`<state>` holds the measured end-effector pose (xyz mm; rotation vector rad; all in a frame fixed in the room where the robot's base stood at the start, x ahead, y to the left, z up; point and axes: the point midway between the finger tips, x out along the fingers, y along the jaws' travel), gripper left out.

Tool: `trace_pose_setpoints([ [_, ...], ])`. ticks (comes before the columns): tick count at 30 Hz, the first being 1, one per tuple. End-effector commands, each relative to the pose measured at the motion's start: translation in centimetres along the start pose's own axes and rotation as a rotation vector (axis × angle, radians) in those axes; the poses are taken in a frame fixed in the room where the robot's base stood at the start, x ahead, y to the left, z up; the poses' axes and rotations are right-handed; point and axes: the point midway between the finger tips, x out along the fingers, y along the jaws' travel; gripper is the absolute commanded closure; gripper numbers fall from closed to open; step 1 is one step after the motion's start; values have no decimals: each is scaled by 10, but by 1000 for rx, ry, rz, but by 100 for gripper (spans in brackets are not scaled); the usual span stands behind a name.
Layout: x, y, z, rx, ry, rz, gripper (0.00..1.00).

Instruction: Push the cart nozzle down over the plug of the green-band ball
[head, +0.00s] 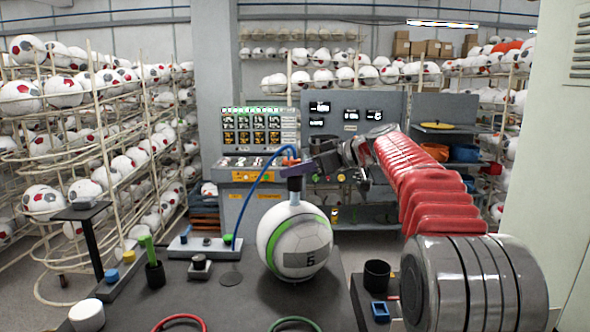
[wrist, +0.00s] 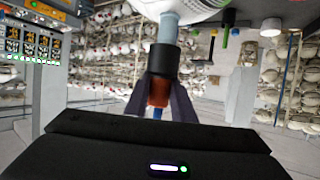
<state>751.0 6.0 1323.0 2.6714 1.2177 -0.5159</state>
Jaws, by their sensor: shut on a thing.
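The green-band ball (head: 280,232) is white with a green stripe and a "5" panel, and it sits on the dark bench. A short pale plug (head: 295,199) stands up from its top; in the wrist view the plug (wrist: 168,32) points toward my gripper. The cart nozzle has a black end (head: 295,184) and an orange-red body (wrist: 159,94). Its black end meets the plug's tip; how far it covers the plug I cannot tell. My gripper (wrist: 160,100) is shut on the nozzle's orange-red body, above the ball. A blue hose (head: 244,196) curves down from the nozzle.
Left of the ball are a black cup with green sticks (head: 154,272), a grey tray with coloured pegs (head: 203,247) and a white cylinder (head: 87,315). A black cup (head: 377,275) and a blue square holder (head: 380,311) stand to the right. Red and green rings lie in front.

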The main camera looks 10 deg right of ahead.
Motion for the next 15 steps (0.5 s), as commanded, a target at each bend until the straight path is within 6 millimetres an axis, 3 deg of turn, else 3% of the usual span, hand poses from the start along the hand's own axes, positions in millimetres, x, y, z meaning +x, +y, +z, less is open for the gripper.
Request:
trace_pose_setpoints([
  [15, 3, 0, 8, -1, 0, 0, 100],
])
